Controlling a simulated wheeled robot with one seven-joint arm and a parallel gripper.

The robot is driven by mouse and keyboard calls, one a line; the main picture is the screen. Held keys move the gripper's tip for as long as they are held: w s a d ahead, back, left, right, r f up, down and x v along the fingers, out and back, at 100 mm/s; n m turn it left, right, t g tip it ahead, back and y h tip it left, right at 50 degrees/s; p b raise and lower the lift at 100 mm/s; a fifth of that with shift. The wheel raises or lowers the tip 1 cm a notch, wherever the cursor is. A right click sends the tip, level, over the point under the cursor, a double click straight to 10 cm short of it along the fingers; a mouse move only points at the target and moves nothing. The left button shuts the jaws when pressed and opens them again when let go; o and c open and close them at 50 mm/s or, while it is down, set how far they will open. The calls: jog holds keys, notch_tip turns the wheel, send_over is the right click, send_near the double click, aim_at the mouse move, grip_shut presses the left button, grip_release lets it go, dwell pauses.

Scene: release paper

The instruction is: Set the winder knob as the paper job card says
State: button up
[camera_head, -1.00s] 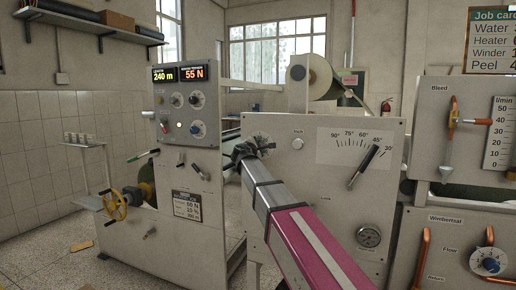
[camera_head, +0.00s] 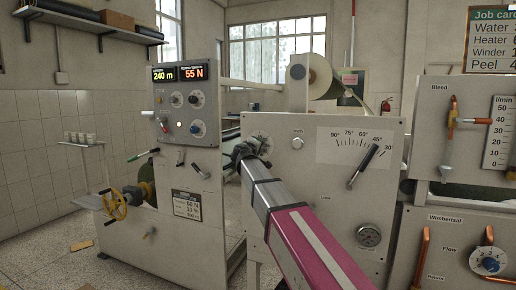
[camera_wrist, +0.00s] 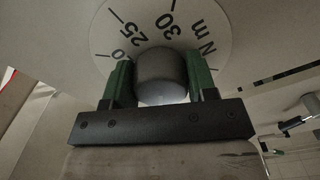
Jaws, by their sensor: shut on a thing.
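My gripper (camera_head: 246,152) is at the upper left of the middle machine's front panel in the head view. In the wrist view, its two green fingers (camera_wrist: 161,72) are shut on a round grey knob (camera_wrist: 162,82), one on each side. The knob sits on a white dial plate (camera_wrist: 215,22) marked 25, 30 and N m; its pointer mark is hidden. In the head view the dial (camera_head: 264,138) shows partly behind the gripper. A paper card (camera_head: 187,204) on the left cabinet has small print, hard to read.
The left cabinet (camera_head: 177,110) has displays reading 240 m and 55 N, with small knobs below. A lever (camera_head: 362,166) with a scale stands right of my arm. A yellow handwheel (camera_head: 115,204) is at left.

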jog(key=shift+f+m, duration=0.1)
jog(key=shift+m, duration=0.6)
jog(key=o, duration=0.9)
jog(key=shift+o, duration=0.2)
jog(key=shift+s, duration=0.1)
jog(key=v, duration=1)
jog(key=shift+s, duration=0.3)
jog(key=shift+a, duration=0.15)
